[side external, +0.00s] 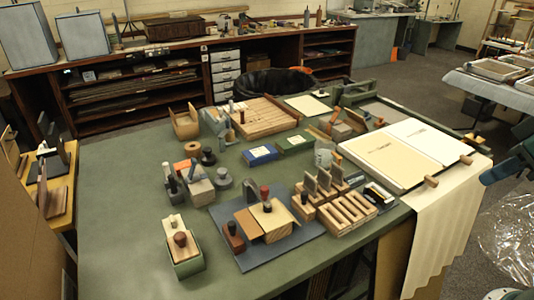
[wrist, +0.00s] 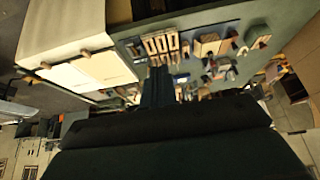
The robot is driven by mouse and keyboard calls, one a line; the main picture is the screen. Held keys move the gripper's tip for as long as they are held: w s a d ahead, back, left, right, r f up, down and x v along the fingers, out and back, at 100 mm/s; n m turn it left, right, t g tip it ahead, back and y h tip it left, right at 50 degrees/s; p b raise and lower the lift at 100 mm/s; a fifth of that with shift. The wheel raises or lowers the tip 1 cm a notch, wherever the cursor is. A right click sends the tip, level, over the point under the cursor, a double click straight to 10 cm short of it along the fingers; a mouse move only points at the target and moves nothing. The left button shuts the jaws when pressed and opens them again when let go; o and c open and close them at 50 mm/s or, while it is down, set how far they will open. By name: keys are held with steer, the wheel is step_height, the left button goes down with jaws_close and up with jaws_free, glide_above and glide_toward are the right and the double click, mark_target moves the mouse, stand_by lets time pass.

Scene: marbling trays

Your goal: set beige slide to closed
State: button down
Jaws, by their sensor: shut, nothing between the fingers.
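A green box (side external: 187,268) with a pale beige sliding top (side external: 172,228) and a round dark brown knob (side external: 180,239) stands near the front left of the table. The beige top reaches out behind the box; this looks like the beige slide, but the view is too small to tell how far it is open. My gripper (wrist: 158,72) is shut and empty in the wrist view, high and well away from the box. Part of my dark teal arm enters the side external view at the right edge, clear of the table.
A wooden block set with slots (side external: 345,212) and a wooden box with knobs on a grey mat (side external: 292,240) stand right of the green box. Stampers and grey weights (side external: 223,179) stand behind it. An open book (side external: 375,160) lies at right. The table's left side (side external: 115,210) is bare.

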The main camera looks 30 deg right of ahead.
steer(key=c, duration=1.3)
jaws_free()
steer(key=shift+w+r, duration=0.1)
steer(key=shift+w, duration=0.05)
steer(key=shift+c, duration=0.2)
steer(key=shift+o, duration=0.3)
steer(key=shift+w+r, duration=0.15)
steer(key=shift+w, duration=0.1)
steer(key=w+a+n+g, duration=0.1)
steer(key=w+a+g, duration=0.2)
steer(key=w, duration=1.6)
steer(key=w+a+f+g, duration=0.1)
steer(key=w+a+f, duration=0.2)
steer(key=w+f, duration=0.3)
steer(key=w+a+f+g, duration=0.1)
steer(key=w+a+f, duration=0.2)
steer(key=w+f, duration=0.4)
steer(key=shift+w+f+n+g, duration=0.3)
steer(key=shift+w+n, duration=0.1)
steer(key=shift+w, duration=0.65)
